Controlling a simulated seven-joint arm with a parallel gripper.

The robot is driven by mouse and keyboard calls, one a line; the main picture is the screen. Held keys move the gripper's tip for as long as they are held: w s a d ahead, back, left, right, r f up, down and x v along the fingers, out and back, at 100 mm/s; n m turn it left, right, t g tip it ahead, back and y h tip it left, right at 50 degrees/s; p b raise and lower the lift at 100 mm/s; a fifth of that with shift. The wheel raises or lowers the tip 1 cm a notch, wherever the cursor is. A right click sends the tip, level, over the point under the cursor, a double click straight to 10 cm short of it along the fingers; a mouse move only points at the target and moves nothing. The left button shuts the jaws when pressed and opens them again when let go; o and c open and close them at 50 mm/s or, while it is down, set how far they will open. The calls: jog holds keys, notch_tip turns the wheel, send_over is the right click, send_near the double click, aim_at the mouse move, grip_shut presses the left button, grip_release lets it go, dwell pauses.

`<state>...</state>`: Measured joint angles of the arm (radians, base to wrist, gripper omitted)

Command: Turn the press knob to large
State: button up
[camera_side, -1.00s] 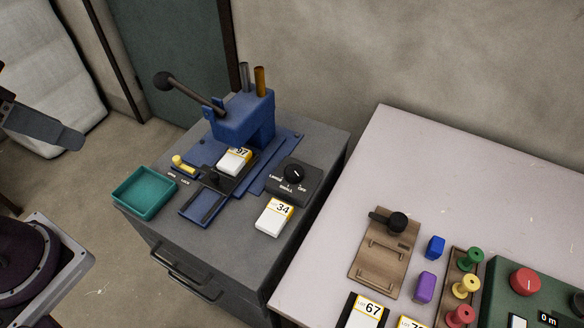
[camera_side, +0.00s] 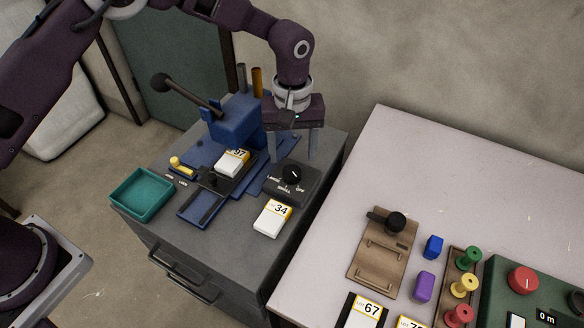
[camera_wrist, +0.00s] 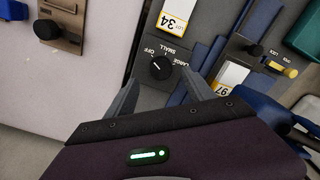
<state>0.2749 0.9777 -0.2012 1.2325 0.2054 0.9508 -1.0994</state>
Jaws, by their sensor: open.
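The black press knob (camera_side: 292,173) sits on a dark box marked LARGE, SMALL and OFF, beside the blue press (camera_side: 235,125). Its white mark seems to slope toward OFF, but it is small. My gripper (camera_side: 293,157) is open and empty, pointing down just behind and above the knob. In the wrist view the knob (camera_wrist: 160,67) shows between my two spread fingertips (camera_wrist: 162,73), and I see no contact.
A white card marked 34 (camera_side: 272,218) lies in front of the knob box. A teal tray (camera_side: 142,193) and a yellow lever (camera_side: 181,166) are to the left. The press handle (camera_side: 185,94) sticks up at the left. A pale table (camera_side: 450,190) stands to the right.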

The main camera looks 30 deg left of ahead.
aim_at(291, 171)
notch_tip(291, 171, down, 6)
jog(key=shift+f, duration=0.15)
jog(key=shift+a, duration=0.1)
grip_shut()
jog(key=shift+m, duration=0.3)
jog(key=m, duration=1.1)
jog(key=shift+a+m, duration=0.15)
jog(key=shift+m, duration=0.25)
jog(key=m, duration=1.1)
jog(key=shift+w, duration=0.1)
jog(key=shift+m, duration=0.4)
